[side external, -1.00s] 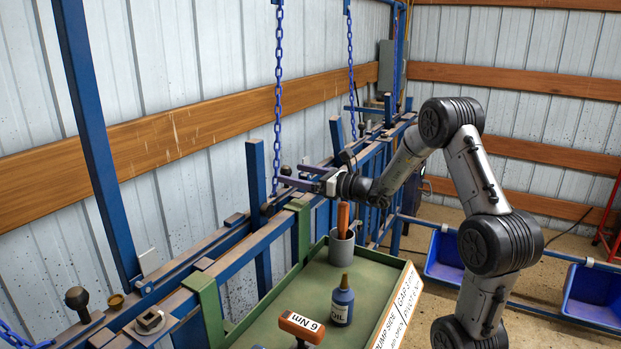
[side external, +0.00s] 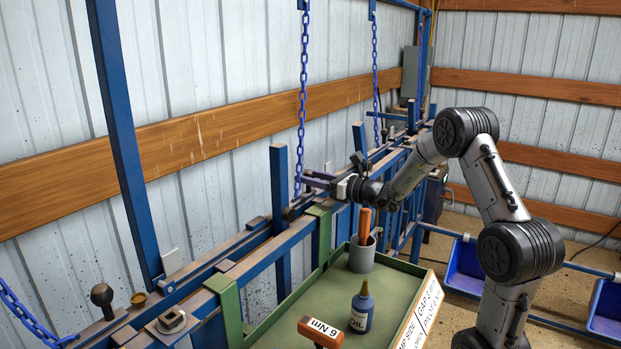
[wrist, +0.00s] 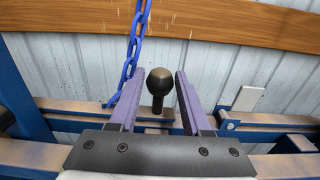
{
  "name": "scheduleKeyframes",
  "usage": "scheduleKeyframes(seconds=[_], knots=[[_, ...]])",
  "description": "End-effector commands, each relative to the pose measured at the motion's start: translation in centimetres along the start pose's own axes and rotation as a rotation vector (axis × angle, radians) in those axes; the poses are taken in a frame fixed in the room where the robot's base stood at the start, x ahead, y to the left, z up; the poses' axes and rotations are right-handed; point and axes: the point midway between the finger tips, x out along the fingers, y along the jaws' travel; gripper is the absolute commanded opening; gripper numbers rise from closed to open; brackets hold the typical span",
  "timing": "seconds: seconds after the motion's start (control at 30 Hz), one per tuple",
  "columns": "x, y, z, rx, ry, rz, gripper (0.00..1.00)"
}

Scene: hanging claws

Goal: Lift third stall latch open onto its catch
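My gripper (side external: 314,181) is open beside the blue rail, at the lower end of a hanging blue chain. In the wrist view its two purple fingers point forward, apart from each other. A dark ball knob on a short stem (wrist: 158,82) shows in the gap between them, with clear space on both sides. I cannot tell how far it sits between the fingertips. In the side view the fingers partly hide this spot. Another ball knob (side external: 102,293) stands on the rail at the near left. The latch body and its catch are not clearly seen.
The blue chain (wrist: 137,45) hangs left of the knob, close to the left finger. A blue post (side external: 279,188) rises from the rail.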

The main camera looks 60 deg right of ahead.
Motion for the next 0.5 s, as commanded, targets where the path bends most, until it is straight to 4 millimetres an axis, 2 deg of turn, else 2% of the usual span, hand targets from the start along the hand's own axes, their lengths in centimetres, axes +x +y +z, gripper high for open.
scheduleKeyframes(seconds=[0.03,0.23,0.5], knots=[[-0.01,0.0,0.0,0.0,0.0,0.0,0.37],[-0.01,0.0,0.0,0.0,0.0,0.0,0.01],[-0.01,0.04,0.27,-0.005,-0.001,0.0,0.0]])
